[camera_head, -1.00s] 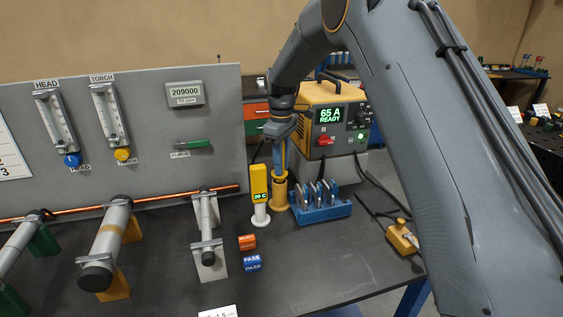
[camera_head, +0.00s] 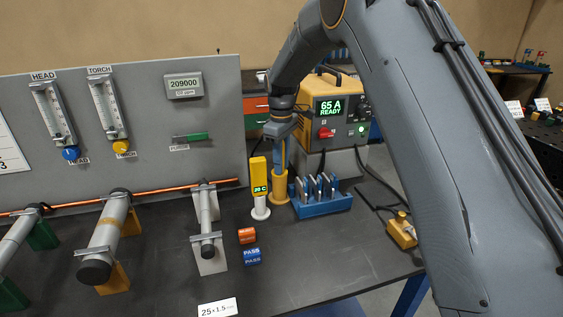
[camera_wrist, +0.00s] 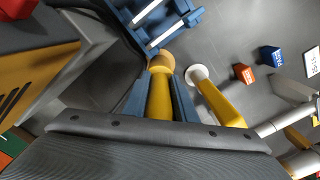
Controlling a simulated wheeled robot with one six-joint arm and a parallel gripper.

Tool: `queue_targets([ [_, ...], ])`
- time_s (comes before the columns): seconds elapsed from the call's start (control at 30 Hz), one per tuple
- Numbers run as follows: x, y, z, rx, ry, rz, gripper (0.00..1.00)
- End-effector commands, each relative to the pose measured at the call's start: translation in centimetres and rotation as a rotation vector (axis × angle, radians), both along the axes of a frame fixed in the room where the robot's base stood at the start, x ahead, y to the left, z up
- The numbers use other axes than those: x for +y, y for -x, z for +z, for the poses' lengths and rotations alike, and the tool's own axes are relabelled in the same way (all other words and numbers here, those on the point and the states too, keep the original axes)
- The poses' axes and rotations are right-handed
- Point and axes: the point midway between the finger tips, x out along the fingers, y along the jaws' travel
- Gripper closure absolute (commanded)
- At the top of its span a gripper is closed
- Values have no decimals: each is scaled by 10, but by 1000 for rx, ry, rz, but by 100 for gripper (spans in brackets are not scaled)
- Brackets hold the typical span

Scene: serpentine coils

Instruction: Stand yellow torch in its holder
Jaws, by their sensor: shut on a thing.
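The yellow torch (camera_wrist: 159,98) is between the blue fingers of my gripper (camera_wrist: 159,84) in the wrist view, and the gripper is shut on it. Its far end meets the round orange base of the holder (camera_wrist: 161,62). In the head view, my gripper (camera_head: 279,152) points down over the upright orange holder (camera_head: 280,188), in line with it. The torch is mostly hidden there by the fingers and holder. I cannot tell how deep the torch sits in the holder.
A yellow meter on a white stand (camera_head: 259,180) is close left of the holder. A blue rack (camera_head: 322,206) with several tools is close right. The power unit (camera_head: 338,112) stands behind. Orange (camera_head: 247,236) and blue (camera_head: 252,257) blocks lie in front.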

Motion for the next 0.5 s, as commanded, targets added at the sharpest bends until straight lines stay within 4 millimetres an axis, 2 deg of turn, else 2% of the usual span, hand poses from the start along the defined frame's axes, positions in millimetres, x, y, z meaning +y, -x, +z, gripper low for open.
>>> queue_targets([
  [0.07, 0, 0, 1, -1, 0, 0, 100],
  [0.1, 0, 0, 1, -1, 0, 0, 72],
  [0.2, 0, 0, 1, -1, 0, 0, 55],
  [0.5, 0, 0, 1, 0, 0, 0, 54],
])
